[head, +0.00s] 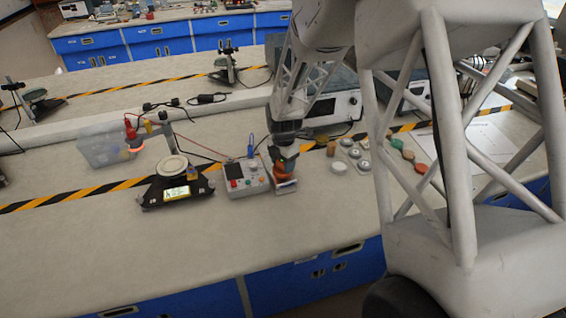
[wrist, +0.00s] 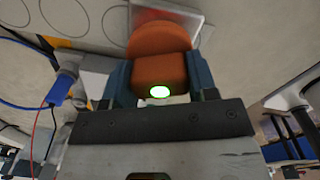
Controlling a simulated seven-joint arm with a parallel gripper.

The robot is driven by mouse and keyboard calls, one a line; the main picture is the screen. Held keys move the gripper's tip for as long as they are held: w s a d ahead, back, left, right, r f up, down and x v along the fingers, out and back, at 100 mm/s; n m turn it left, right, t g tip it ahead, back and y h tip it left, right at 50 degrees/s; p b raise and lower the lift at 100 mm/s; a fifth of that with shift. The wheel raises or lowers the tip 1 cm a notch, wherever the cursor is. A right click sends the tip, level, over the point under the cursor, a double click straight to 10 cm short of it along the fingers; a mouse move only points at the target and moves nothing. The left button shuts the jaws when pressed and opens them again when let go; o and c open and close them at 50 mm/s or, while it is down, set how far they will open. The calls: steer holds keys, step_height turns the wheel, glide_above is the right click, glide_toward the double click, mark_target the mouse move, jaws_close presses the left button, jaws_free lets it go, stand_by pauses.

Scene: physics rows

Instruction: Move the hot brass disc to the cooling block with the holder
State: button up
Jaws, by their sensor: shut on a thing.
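My gripper (head: 285,167) points down at the bench right of the grey control box. In the wrist view its blue fingers (wrist: 160,78) are shut on a rounded orange thing (wrist: 158,42), which looks like the holder. The orange thing also shows below my gripper in the head view (head: 284,174). A pale, shiny square plate (head: 287,187) lies just below it; I cannot tell whether they touch or whether it is the cooling block. A glowing orange spot (head: 136,149) at the left may be the hot brass disc, but it is too small to tell.
The grey control box (head: 246,178) stands close left of my gripper, with a blue plug and cables. A black device with a pale round top (head: 172,166) stands farther left, near a clear bin (head: 100,150). Several small discs (head: 338,167) lie right. The front bench is clear.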

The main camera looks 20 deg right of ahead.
steer(key=shift+f, duration=0.6)
stand_by(1.8)
steer(key=shift+r, duration=0.1)
steer(key=shift+r, duration=3.4)
